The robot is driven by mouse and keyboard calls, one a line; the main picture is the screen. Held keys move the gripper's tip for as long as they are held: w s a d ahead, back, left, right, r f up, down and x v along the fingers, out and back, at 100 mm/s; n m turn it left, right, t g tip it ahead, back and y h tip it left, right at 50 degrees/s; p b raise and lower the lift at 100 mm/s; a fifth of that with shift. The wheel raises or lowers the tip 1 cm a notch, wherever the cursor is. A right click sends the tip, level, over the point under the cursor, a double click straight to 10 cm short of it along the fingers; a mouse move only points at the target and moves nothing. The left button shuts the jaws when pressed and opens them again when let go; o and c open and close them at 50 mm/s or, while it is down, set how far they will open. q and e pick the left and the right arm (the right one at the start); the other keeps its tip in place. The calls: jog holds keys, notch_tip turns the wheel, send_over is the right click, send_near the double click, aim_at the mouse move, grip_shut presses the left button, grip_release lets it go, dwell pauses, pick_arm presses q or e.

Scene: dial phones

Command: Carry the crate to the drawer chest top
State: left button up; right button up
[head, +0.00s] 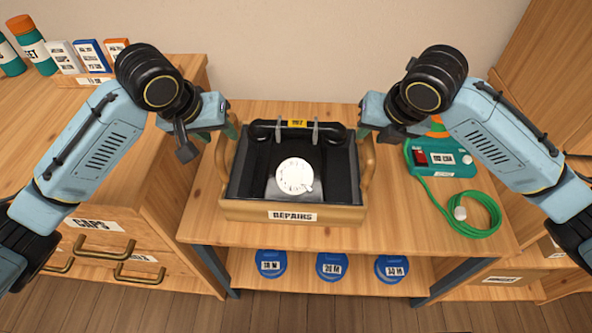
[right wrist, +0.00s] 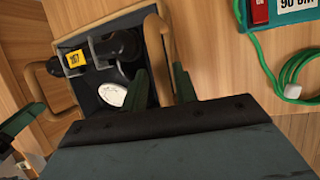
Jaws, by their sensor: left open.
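The wooden crate (head: 245,211), labelled REPAIRS, stands on the work table with a loop handle at its left and right ends. A black dial phone with a white dial (head: 295,176) and a yellow tag lies in it. My left gripper (head: 231,128) is open at the left handle. My right gripper (head: 362,132) is at the right handle; in the right wrist view its open green fingers (right wrist: 162,92) lie on both sides of the handle (right wrist: 163,40), with a gap visible. The drawer chest (head: 150,225) is at the left, its top (head: 35,115) partly hidden by my left arm.
Bottles (head: 28,45) and small boxes (head: 92,57) stand at the back of the chest top. A green tester (head: 445,158) with a coiled green cable (head: 470,225) sits right of the crate. Blue reels (head: 332,266) lie on the shelf below.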

aim_at(222, 136)
pick_arm(q)
jog(key=shift+x, duration=2.65)
pick_arm(e)
jog(key=shift+x, duration=2.65)
pick_arm(q)
jog(key=shift+c, duration=0.2)
pick_arm(e)
jog(key=shift+c, duration=0.3)
pick_arm(q)
jog(key=c, duration=0.5)
pick_arm(e)
jog(key=c, duration=0.5)
pick_arm(q)
grip_shut()
pick_arm(e)
grip_shut()
pick_arm(q)
jog(key=shift+r, duration=0.2)
pick_arm(e)
jog(key=shift+w+r, duration=0.1)
jog(key=shift+r, duration=0.1)
